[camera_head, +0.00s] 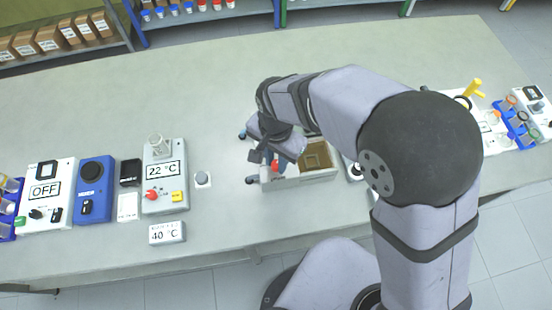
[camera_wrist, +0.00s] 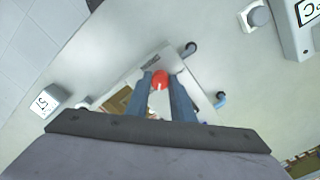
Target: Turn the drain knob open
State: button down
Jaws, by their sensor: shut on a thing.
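The red drain knob (camera_wrist: 159,79) sits between the two blue-grey fingers of my gripper (camera_wrist: 160,84) in the wrist view. The fingers are shut on it from both sides. In the head view a bit of the red knob (camera_head: 275,166) shows below my gripper (camera_head: 267,163), at the left end of a pale box-like unit (camera_head: 300,178). Most of the knob is hidden by the fingers and my wrist. I cannot tell how far the knob is turned.
Dark hose ends with blue tips (camera_head: 243,135) stick out left of the unit. The bench behind is clear.

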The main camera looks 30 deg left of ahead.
aim_at(276, 164)
jog(key=shift+w+a+r, duration=0.1)
jog(key=c, duration=1.5)
grip_release()
jog(key=shift+c, duration=0.2)
jog(key=shift+r+b, duration=1)
jog(key=shift+r, duration=2.65)
